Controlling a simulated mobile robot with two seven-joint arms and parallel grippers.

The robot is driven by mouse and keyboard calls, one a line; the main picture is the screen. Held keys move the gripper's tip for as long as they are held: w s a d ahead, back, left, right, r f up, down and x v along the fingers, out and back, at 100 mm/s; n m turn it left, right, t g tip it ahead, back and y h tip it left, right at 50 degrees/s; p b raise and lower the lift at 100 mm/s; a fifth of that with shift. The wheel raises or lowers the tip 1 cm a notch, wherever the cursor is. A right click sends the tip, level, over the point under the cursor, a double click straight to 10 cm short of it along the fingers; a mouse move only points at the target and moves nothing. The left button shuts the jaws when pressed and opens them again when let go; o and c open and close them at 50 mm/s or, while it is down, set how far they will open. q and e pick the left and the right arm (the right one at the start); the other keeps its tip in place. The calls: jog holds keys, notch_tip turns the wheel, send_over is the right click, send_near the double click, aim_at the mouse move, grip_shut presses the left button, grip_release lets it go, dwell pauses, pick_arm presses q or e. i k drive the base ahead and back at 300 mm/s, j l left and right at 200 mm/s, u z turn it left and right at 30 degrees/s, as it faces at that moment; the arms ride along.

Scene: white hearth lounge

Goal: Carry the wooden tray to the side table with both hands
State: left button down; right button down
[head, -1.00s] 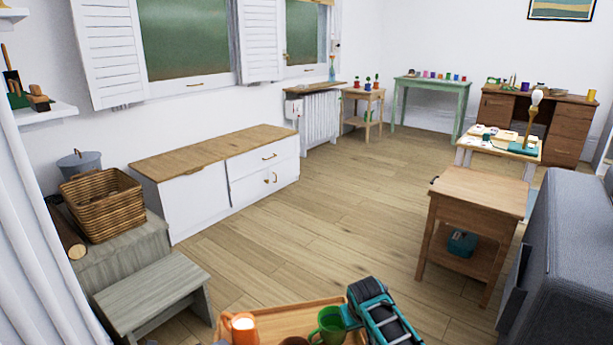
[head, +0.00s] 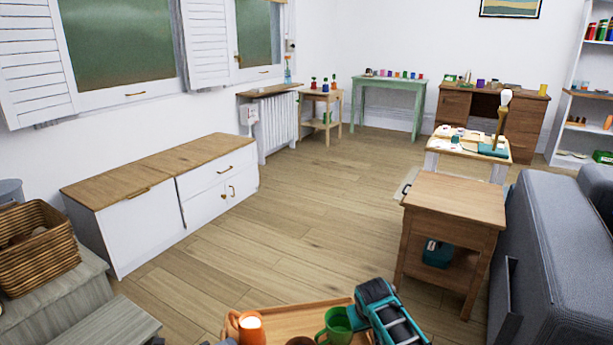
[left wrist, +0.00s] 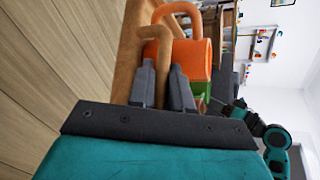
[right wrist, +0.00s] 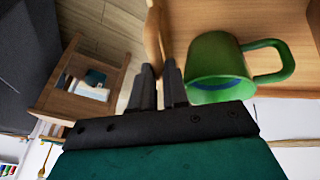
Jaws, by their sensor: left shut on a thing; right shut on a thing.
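The wooden tray (head: 290,318) is in front of me at the bottom of the head view, its near part cut off. It carries an orange mug (head: 251,330), a green mug (head: 337,327) and a partly seen brown item (head: 301,341). In the left wrist view my left gripper (left wrist: 163,85) is shut on the tray's handle, close to the orange mug. In the right wrist view my right gripper (right wrist: 158,85) is shut on the tray's other end, beside the green mug (right wrist: 215,68).
A grey sofa (head: 565,240) stands right of the side table. A low white cabinet (head: 160,205) lines the left wall, with a wicker basket (head: 35,250) nearer me. Behind the side table is a cluttered white table (head: 445,148). The floor (head: 285,215) between is clear.

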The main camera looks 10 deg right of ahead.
aim_at(455, 193)
jog(key=i+z, duration=0.15)
jog(key=i, duration=0.5)
jog(key=i+u, duration=0.25)
jog(key=i, duration=0.4)
jog(key=i+u, duration=0.25)
jog(key=i, duration=0.35)
jog(key=i+z, duration=0.15)
jog(key=z, duration=1.85)
